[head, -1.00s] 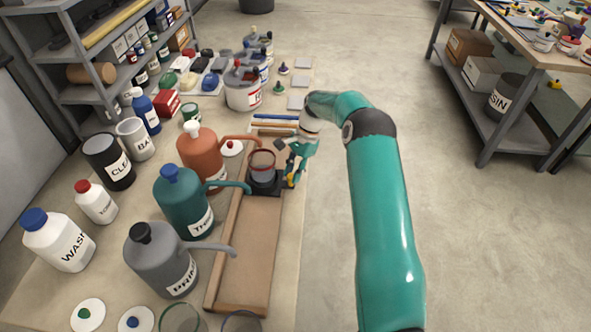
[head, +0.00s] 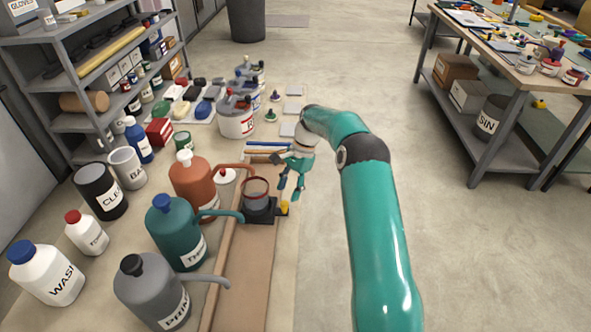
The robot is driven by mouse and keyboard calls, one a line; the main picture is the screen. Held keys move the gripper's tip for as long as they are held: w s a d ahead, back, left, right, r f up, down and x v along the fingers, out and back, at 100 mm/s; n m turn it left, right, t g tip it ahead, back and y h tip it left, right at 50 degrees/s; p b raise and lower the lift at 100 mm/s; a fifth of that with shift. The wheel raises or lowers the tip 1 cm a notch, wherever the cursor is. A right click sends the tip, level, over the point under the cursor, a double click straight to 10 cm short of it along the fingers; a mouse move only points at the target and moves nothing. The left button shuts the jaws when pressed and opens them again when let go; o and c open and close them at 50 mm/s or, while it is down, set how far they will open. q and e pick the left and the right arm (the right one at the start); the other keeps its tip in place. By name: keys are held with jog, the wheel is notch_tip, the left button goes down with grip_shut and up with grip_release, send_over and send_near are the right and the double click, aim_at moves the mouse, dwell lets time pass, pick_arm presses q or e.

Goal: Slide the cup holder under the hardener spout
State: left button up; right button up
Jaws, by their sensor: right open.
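The cup holder (head: 261,216) is a dark block with a yellow knob (head: 284,208) on its right side. It sits at the far end of a wooden track (head: 248,275) and carries a clear cup (head: 256,194) with a red rim. The orange jug (head: 192,183) has a spout (head: 235,167) that ends over or just behind the cup; its label is not readable. The teal jug (head: 175,238) has a spout reaching toward the holder's near left side. My right gripper (head: 292,188) is open and empty, just above and behind the knob, seemingly apart from it. My left gripper is not in view.
A grey jug (head: 150,295) with a long spout stands at the near left. Bottles and cans, such as the white wash bottle (head: 47,275), line the left. Blue and wooden sticks (head: 268,149) lie beyond the track.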

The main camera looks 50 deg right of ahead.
jog(key=v, duration=0.7)
jog(key=shift+r, duration=0.4)
jog(key=shift+d, duration=0.2)
